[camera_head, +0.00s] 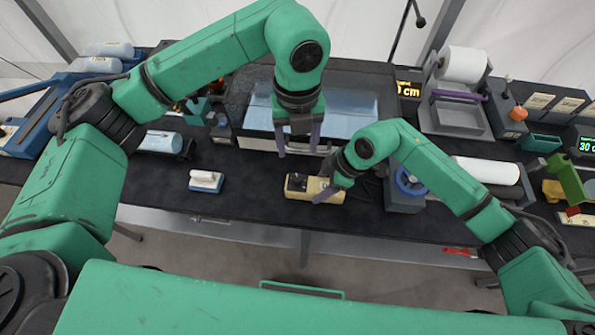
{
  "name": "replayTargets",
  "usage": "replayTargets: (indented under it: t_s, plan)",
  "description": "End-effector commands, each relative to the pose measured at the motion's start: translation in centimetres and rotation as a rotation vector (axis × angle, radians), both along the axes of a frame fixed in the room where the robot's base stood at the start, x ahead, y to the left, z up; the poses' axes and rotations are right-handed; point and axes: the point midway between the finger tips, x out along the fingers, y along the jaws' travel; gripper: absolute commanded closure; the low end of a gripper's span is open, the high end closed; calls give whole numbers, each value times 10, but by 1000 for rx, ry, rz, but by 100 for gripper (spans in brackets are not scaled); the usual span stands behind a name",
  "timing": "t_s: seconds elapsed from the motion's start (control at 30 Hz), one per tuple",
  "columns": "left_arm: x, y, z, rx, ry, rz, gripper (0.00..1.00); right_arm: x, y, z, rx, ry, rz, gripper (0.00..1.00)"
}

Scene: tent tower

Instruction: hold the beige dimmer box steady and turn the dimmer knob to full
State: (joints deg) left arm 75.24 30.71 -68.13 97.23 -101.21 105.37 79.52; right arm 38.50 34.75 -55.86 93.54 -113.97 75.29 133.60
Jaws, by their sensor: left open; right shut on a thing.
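The beige dimmer box (302,194) sits near the front edge of the dark bench, in the middle of the view. A dark dimmer knob (297,181) is on its top, toward the left end. My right gripper (322,186) comes in from the right and is shut on the right end of the box. That end is partly hidden by the gripper. My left gripper (298,150) is open, fingers pointing down, above and slightly behind the box. Its fingers look empty and apart from the knob. The knob's setting is too small to read.
A clear-lidded case (348,118) stands behind the box. A small blue block with a white top (206,181) lies to the left. A blue-wheeled grey device (405,190) stands close to the right. The bench between the small block and the dimmer box is clear.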

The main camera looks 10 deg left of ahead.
Motion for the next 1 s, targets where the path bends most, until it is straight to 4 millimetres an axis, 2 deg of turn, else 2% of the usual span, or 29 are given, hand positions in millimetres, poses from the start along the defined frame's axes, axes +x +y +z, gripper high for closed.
replayTargets:
  t_s: [0.1, 0.23, 0.37, 0.7, 0.83, 1.0]
  plan:
    - [0, 0, 0, -1, 1, 241, 36, 0, 0, 0, 1, 0, 0, 98]
    - [0, 0, -2, 0, 0, 356, 36, 0, 0, 0, 1, 0, 0, 98]
    - [-1, 0, -18, 2, 4, 367, 36, 0, 0, 0, 1, 0, 0, 98]
    - [-1, 0, -100, 2, 4, 364, 36, 0, 0, 0, 1, 0, 0, 98]
    - [0, 0, -116, 0, 2, 363, 36, 0, 0, 0, 1, 0, 0, 98]
    - [0, 0, -121, 0, 0, 362, 36, 0, 0, 0, 1, 0, 0, 98]
